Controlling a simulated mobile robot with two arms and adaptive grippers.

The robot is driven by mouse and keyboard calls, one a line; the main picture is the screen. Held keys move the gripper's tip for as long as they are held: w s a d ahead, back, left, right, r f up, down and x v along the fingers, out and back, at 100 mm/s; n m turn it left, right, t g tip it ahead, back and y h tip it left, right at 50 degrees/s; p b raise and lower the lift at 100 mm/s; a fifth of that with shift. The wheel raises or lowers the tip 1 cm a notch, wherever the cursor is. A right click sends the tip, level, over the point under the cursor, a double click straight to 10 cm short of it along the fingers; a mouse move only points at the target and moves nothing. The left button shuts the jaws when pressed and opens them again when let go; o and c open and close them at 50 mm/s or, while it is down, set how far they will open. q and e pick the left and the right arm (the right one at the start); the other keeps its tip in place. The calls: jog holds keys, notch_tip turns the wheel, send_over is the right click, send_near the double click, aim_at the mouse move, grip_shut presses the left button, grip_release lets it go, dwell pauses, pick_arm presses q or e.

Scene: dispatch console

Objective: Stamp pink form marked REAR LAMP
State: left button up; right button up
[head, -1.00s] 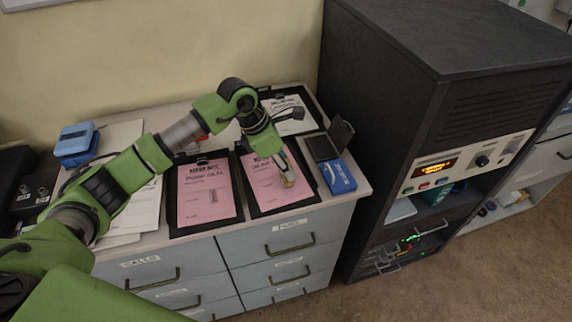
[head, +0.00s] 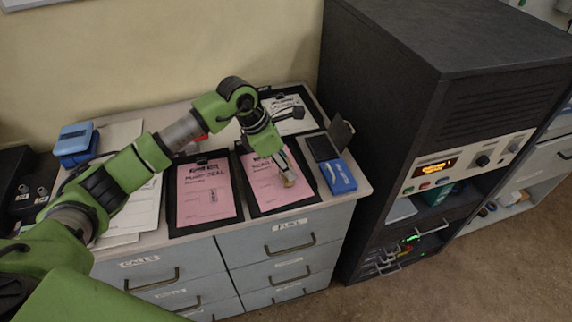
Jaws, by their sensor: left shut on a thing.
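Two pink forms on black clipboards lie side by side on the cabinet top: a left pink form (head: 207,198) and a right pink form (head: 268,187). Their headings are too small to read surely, so I cannot tell which is marked REAR LAMP. My left gripper (head: 284,167) points down over the right part of the right form. It is shut on a small stamp (head: 289,182) with a tan lower end. I cannot tell whether the stamp touches the paper. The gripper hides part of this form. My right gripper is not in view.
An open dark ink pad (head: 323,147) with its lid raised and a blue box (head: 339,177) lie right of the forms. A white form on a clipboard (head: 283,104) lies behind. White papers (head: 139,206) lie left. A tall dark rack (head: 392,120) stands close on the right.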

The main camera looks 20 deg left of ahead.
pick_arm(q)
jog(key=shift+s+f, duration=0.15)
jog(key=shift+f, duration=0.1)
jog(key=shift+r, duration=0.15)
notch_tip(320, 180, up, 2)
jog(key=shift+p, duration=0.6)
jog(key=shift+r+p, duration=1.15)
jog(key=shift+r, duration=1.35)
